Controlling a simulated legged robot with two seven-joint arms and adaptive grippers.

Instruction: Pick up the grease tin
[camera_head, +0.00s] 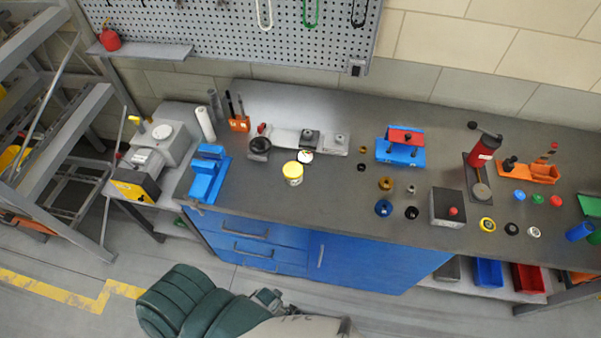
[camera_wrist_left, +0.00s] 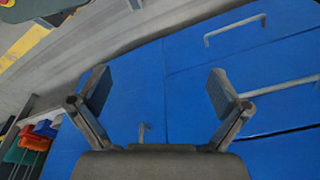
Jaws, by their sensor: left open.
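The grease tin appears to be the yellow tin with a pale label (camera_head: 293,175), standing upright on the grey workbench top (camera_head: 330,205) near its front edge, left of centre. My left gripper (camera_wrist_left: 160,88) shows in the left wrist view, with its two fingers wide apart and nothing between them. It faces the blue drawer fronts of the bench, and the tin is not in that view. In the head view, parts of my own body show at the bottom, but I cannot clearly make out the gripper's fingers. My right gripper is not in view.
A blue vise (camera_head: 207,175) stands left of the tin. A grey plate with fixtures (camera_head: 325,143) lies behind it. Rings and caps, a blue-red fixture (camera_head: 400,147) and a grey box (camera_head: 447,208) stand to the right. Drawer handles (camera_head: 253,250) stick out in front.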

